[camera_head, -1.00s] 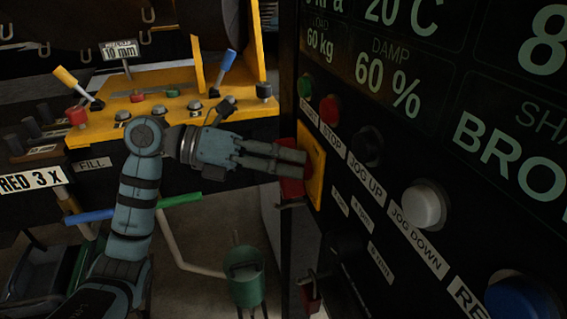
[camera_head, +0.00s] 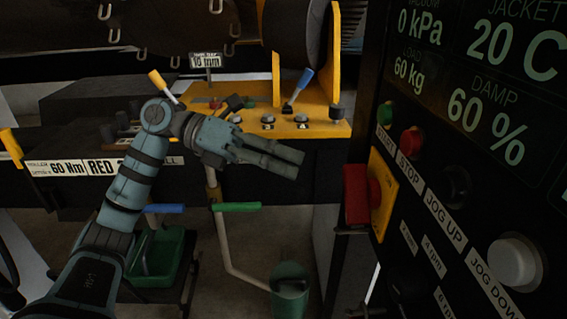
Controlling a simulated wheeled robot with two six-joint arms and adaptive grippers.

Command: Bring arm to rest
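My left arm comes in from the lower left, its forearm raised and bent at the wrist. My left gripper (camera_head: 292,163) points right, in front of the yellow console (camera_head: 335,129). Its two fingers lie close together with nothing seen between them. The fingertips are apart from the red button (camera_head: 357,194) on its yellow plate (camera_head: 384,177), which is to their right. My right gripper is not in view.
The dark control panel (camera_head: 461,170) with its displays and buttons stands close on the right. A blue-tipped lever (camera_head: 299,87) and a yellow-tipped lever (camera_head: 160,84) rise from the console. A green bucket (camera_head: 290,289) stands below. Open floor shows under the arm.

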